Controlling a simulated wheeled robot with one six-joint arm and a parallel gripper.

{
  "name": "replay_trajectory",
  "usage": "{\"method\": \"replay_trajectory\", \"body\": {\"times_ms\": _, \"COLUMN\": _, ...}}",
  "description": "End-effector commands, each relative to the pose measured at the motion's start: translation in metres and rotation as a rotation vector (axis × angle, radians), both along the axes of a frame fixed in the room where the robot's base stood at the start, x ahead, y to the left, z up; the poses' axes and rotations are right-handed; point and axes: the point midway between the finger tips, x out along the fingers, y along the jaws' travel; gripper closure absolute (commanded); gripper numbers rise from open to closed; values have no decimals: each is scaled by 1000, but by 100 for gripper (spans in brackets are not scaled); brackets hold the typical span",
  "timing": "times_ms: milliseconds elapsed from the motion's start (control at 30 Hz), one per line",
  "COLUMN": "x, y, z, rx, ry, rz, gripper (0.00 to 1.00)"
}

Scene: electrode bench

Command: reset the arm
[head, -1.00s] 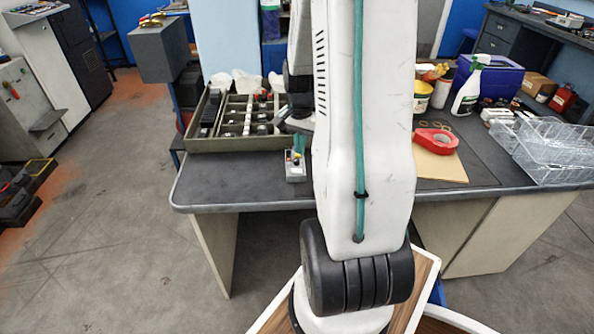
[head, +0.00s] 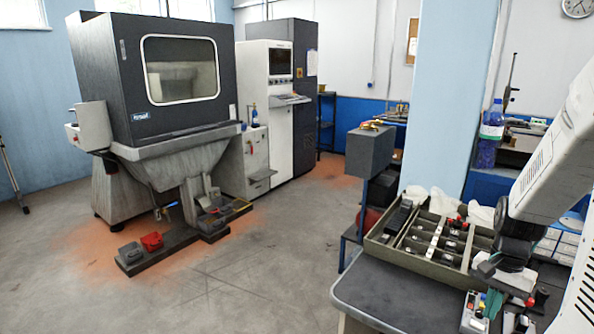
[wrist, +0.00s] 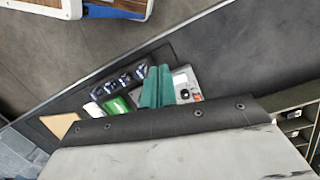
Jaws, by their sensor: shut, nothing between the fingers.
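My gripper (head: 494,303) is at the right of the head view, over the bench beside the tray's front right corner. Its teal fingers show pressed together with nothing between them in the wrist view (wrist: 157,87). A small grey box with coloured buttons (head: 474,318) stands on the bench close by the fingers. It also shows just beside the fingertips in the wrist view (wrist: 186,84); I cannot tell whether they touch. My white arm covers the right part of the bench.
An olive divided tray (head: 408,250) with black and red-topped parts sits on the bench (head: 385,290). Small items, one green (wrist: 117,106), lie near the fingers. A large dark machine (head: 180,120) stands at the left, a grey box on a stand (head: 369,152) behind. Open floor lies between.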

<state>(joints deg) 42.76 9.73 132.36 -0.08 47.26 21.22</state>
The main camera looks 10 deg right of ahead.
Motion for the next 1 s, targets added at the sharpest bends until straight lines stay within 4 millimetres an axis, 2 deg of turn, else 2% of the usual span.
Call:
{"method": "replay_trajectory", "body": {"times_ms": 267, "x": -15, "y": 92, "z": 74, "rx": 30, "ry": -12, "rz": 378, "gripper": 100}}
{"method": "replay_trajectory", "body": {"times_ms": 400, "x": -33, "y": 142, "z": 109, "rx": 25, "ry": -38, "rz": 590, "gripper": 100}}
{"method": "replay_trajectory", "body": {"times_ms": 600, "x": -65, "y": 202, "z": 145, "rx": -10, "ry": -103, "rz": 859, "gripper": 100}}
{"method": "replay_trajectory", "body": {"times_ms": 800, "x": -88, "y": 238, "z": 167, "rx": -70, "ry": -208, "rz": 1031, "gripper": 100}}
{"method": "replay_trajectory", "body": {"times_ms": 1000, "x": -93, "y": 255, "z": 179, "rx": -100, "ry": -272, "rz": 1108, "gripper": 100}}
